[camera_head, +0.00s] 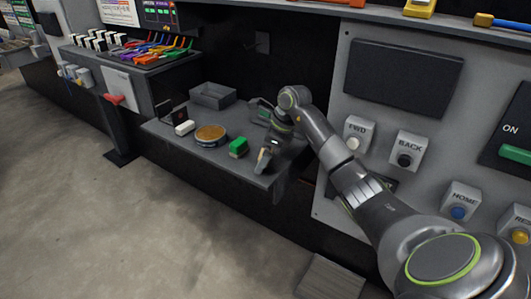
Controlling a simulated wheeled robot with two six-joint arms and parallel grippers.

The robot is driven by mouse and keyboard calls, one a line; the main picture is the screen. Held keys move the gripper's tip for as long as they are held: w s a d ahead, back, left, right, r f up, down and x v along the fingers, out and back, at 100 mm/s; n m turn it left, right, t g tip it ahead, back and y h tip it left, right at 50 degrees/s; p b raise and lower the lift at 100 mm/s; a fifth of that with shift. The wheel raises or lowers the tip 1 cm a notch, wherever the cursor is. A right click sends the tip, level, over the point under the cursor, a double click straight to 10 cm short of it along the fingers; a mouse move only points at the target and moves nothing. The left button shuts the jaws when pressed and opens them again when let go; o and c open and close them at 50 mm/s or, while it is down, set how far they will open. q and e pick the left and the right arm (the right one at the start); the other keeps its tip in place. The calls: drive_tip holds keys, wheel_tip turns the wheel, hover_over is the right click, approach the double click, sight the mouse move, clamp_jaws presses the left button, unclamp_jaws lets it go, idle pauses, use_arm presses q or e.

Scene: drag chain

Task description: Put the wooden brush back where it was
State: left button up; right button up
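A small tan piece (262,160), which looks like the wooden brush, shows at the right end of the grey shelf (190,155). It is right at the tips of my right gripper (267,151), which points down over the shelf's front right corner. The fingers are small and dark here, so I cannot tell whether they are closed on the brush or only beside it. The brush's lower part and its contact with the shelf are unclear. My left gripper is not in view.
On the shelf are a green block-like item (238,147), a round tan-topped tin (210,134), a white item (185,128) and a grey open box (212,95). A button panel (400,150) stands to the right. Open floor (80,220) lies left.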

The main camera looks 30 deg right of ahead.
drive_tip(key=shift+r, duration=0.25)
drive_tip(key=v, duration=1.1)
drive_tip(key=shift+s+r, duration=0.15)
drive_tip(key=shift+r, duration=0.2)
drive_tip(key=shift+d, duration=0.1)
